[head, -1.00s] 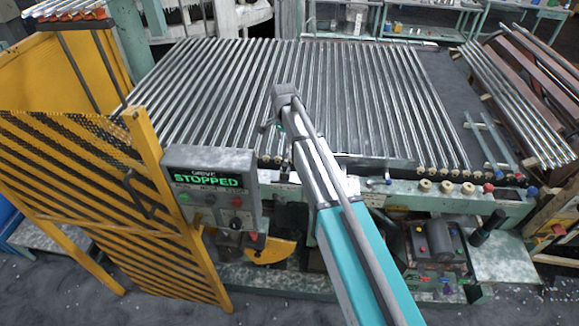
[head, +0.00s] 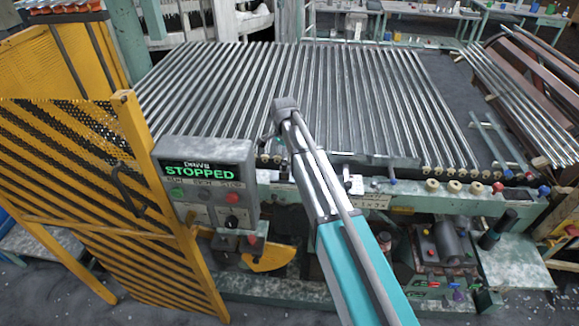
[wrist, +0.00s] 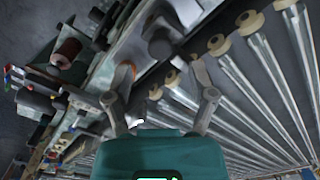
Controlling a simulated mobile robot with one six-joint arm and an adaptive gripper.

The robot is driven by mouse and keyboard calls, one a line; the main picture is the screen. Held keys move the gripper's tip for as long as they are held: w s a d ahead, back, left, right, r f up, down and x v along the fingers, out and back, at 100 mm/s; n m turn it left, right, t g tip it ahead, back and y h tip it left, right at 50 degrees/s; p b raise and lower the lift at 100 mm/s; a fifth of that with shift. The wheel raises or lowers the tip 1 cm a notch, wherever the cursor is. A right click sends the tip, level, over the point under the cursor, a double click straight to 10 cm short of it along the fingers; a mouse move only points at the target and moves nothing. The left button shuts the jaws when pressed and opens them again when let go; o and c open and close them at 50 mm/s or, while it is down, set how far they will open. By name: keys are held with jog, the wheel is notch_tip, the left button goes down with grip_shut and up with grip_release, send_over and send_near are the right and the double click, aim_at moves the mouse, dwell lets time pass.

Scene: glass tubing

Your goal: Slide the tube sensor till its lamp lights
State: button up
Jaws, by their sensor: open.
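The glass tubes (head: 385,100) lie in parallel rows on the sloping bed, with pale round ends along the front rail (head: 410,188). My gripper (wrist: 160,78) is open in the wrist view, its two fingers spread above the rail beside the tube ends. A dark block with a rounded end (wrist: 160,42) is ahead of the fingers, apart from them; I cannot tell whether it is the tube sensor. My arm hides the fingertips there. No lit sensor lamp can be made out.
A control box (head: 205,184) reads STOPPED in green, left of my arm. A yellow mesh guard (head: 85,200) stands at the left. A motor unit (head: 440,245) sits low at the right. Loose tubes (head: 520,100) lean on a rack at the far right.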

aim_at(285, 162)
jog(key=shift+f+b, duration=1.6)
jog(key=shift+f, duration=0.25)
